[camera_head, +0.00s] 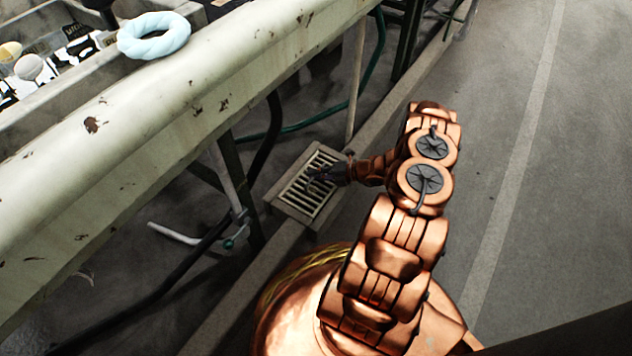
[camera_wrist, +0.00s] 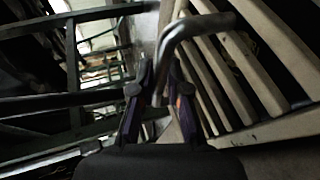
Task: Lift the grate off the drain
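The slatted, pale metal grate (camera_head: 322,183) sits over the drain beside the basin stand, on a low raised frame (camera_head: 296,214). In the wrist view the grate's slats (camera_wrist: 232,72) fill the upper right. A bent grey metal handle (camera_wrist: 192,27) rises from the grate and curves down between my fingers. My gripper (camera_wrist: 161,72) is over the grate, with one finger on each side of the handle. Gaps seem to show between the fingers and the bar, so it looks open. In the head view my gripper (camera_head: 322,175) is small and dark and covers the handle.
The long, chipped pale basin edge (camera_head: 150,125) overhangs at the left. A light blue ring-shaped coil (camera_head: 153,36) rests on it. Legs, a white pipe (camera_head: 174,234) and a green hose (camera_head: 318,115) stand near the grate. The floor (camera_head: 555,200) at right is clear.

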